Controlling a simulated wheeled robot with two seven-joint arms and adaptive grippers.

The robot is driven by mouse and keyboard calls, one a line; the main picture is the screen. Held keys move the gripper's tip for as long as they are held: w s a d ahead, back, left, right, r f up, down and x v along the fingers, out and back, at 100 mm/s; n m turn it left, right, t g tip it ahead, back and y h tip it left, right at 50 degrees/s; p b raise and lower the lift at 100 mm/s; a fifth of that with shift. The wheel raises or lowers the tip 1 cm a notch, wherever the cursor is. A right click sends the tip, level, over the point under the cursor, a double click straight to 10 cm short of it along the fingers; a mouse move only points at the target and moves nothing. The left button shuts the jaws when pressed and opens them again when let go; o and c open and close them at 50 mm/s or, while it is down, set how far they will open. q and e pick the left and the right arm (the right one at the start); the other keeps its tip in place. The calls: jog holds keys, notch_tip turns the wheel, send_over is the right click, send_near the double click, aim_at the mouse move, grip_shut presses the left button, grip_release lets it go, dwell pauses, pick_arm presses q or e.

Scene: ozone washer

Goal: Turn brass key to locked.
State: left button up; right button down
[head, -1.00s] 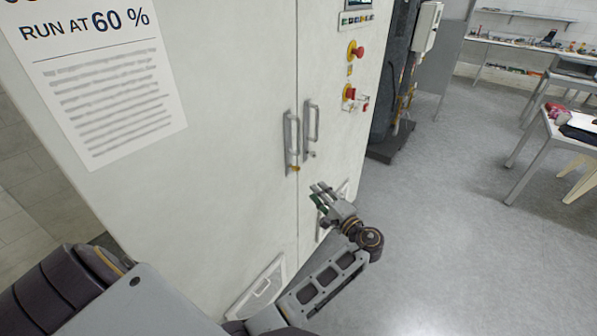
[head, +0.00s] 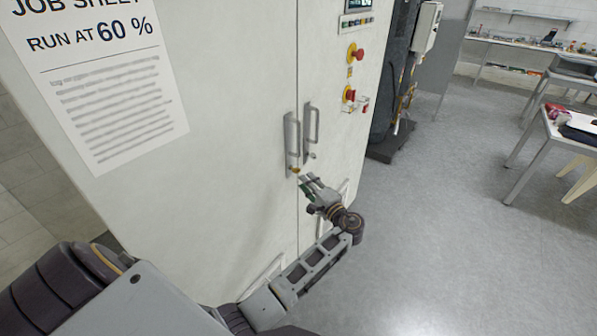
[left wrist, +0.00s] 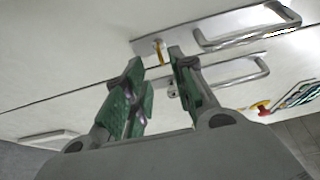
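The brass key (head: 295,170) sits at the lower end of the left door handle's plate (head: 288,132) on the white cabinet. In the left wrist view the brass key (left wrist: 159,52) shows between the two fingertips, beyond them. My left gripper (head: 307,184) is just below and right of the key in the head view. Its green-padded fingers (left wrist: 155,72) are open, with a gap between them, and I see nothing held. Whether a fingertip touches the key I cannot tell. My right gripper is not in view.
A second handle (head: 311,124) with a small silver lock stands right of the door seam. Red knobs on yellow bases (head: 355,53) and a small display are higher up. A job sheet (head: 100,85) hangs at left. The floor at right is clear up to the tables.

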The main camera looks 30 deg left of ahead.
aim_at(298, 172)
pick_arm(q)
jog(key=shift+p+x, duration=0.7)
jog(key=shift+x, duration=2.8)
jog(key=shift+c, duration=0.3)
grip_shut()
